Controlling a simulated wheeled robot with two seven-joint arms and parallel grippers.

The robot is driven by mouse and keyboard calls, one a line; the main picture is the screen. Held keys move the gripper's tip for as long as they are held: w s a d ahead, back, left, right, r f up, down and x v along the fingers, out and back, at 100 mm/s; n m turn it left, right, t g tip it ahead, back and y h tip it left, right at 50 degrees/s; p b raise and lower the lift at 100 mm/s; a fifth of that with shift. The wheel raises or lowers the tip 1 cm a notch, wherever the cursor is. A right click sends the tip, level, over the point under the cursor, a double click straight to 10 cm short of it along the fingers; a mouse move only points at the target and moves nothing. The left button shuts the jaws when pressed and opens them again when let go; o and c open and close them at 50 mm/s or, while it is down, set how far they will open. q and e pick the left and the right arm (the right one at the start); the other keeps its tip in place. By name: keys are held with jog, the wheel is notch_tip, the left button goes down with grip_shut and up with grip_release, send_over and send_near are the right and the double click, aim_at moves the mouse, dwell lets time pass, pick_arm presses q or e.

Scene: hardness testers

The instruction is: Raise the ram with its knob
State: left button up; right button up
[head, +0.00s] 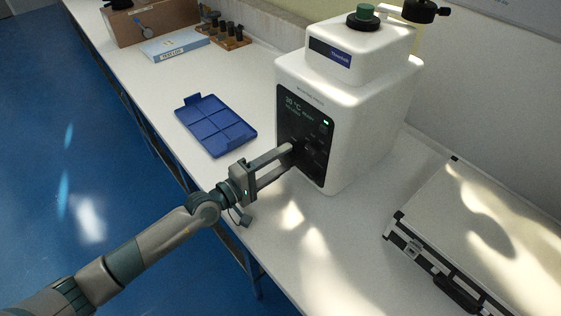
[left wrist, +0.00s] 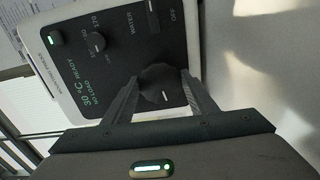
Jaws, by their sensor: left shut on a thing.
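A white benchtop press (head: 345,115) stands on the bench with a black control panel (head: 291,112) on its front. My left gripper (head: 292,149) reaches that panel. In the left wrist view, its two fingers (left wrist: 160,84) are shut on a large dark round knob (left wrist: 161,92) with a white pointer line. The fingers largely hide this knob in the head view. The panel display (left wrist: 88,82) reads 30 °C, no load, ready. On top of the press is a black ring with a green piece (head: 364,12); no ram can be made out. My right gripper is not in view.
A smaller knob (left wrist: 96,42) and a toggle switch (left wrist: 151,14) sit near the gripped knob. A blue divided tray (head: 215,126) lies left of the press. A hard case (head: 480,240) lies to the right. A black-knobbed arm (head: 424,11) projects at the top.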

pick_arm(q)
jog(key=shift+f, duration=0.15)
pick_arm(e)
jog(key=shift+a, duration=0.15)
pick_arm(q)
jog(key=o, duration=1.1)
jog(key=shift+c, duration=0.2)
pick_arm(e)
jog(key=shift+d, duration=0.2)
pick_arm(q)
jog(key=shift+s+a, duration=0.3)
jog(key=b+v, duration=0.1)
jog(key=v, duration=0.3)
jog(key=shift+s+a+f, duration=0.1)
jog(key=shift+s+a, duration=0.2)
jog(key=b+v, duration=0.3)
jog(key=v, duration=0.7)
jog(key=shift+s+a, duration=0.1)
jog(key=shift+a, duration=0.05)
jog(key=shift+s+a+r+b, duration=0.25)
jog(key=shift+s+a+b, duration=0.05)
jog(key=shift+s+a, duration=0.2)
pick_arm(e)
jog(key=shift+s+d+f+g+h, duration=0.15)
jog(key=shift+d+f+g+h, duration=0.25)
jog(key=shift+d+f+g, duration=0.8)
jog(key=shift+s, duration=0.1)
